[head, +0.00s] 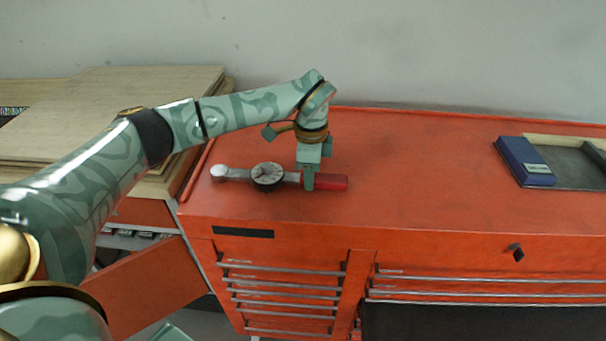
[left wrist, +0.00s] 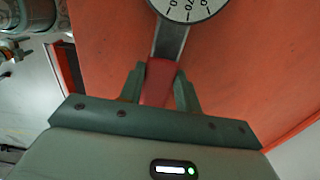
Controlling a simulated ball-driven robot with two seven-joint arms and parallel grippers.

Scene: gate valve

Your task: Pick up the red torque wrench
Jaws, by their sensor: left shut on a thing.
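The red torque wrench (head: 334,182) lies along the top of the red tool chest in the head view, its silver head to the left, its round dial in the middle and its red handle to the right. My left gripper (head: 309,181) reaches down over it and is shut on the handle near the dial end. In the left wrist view, the two fingers of the left gripper (left wrist: 160,88) stand on either side of the red handle (left wrist: 160,75), with part of the white dial above. Whether the wrench touches the top is hard to tell. My right gripper is not in view.
The red tool chest top (head: 420,190) is clear to the right of the wrench. A blue box (head: 525,161) and a dark tray (head: 570,165) sit at the far right. Wooden boards (head: 120,90) are stacked at the left.

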